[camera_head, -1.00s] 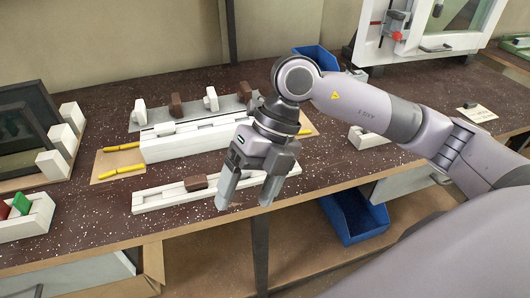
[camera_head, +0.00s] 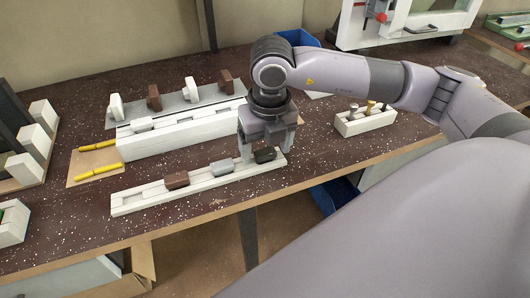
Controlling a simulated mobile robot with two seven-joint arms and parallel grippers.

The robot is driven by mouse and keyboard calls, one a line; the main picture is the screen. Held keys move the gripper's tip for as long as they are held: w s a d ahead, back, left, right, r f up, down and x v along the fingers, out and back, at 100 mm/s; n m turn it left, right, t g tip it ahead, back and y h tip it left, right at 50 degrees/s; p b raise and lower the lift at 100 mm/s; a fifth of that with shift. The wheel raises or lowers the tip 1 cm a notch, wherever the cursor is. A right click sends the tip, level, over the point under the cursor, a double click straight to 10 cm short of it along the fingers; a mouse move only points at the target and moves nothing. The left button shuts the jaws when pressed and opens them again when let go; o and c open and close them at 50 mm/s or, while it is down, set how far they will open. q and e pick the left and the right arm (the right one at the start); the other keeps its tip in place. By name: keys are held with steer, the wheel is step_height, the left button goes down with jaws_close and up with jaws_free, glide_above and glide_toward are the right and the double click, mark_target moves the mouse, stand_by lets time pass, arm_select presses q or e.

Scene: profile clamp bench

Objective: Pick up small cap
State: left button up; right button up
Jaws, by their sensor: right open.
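A long white rail (camera_head: 130,203) lies near the front edge of the bench. Small caps sit along it: a brown one (camera_head: 176,180), a light grey one (camera_head: 221,167) and a dark one (camera_head: 265,155) near its right end. I cannot tell which of them is the small cap. My right gripper (camera_head: 267,151) points down over the right end of the rail, open, with its fingers around or just above the dark cap. I cannot tell whether they touch it. My left gripper is out of view.
A white profile block (camera_head: 180,139) stands behind the rail, with a grey strip of brown and white pieces behind it. Yellow markers (camera_head: 98,172) lie at left. A white holder with pegs (camera_head: 364,123) stands right of my gripper. A blue bin (camera_head: 335,196) is below the bench edge.

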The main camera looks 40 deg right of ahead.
steer(key=c, duration=1.1)
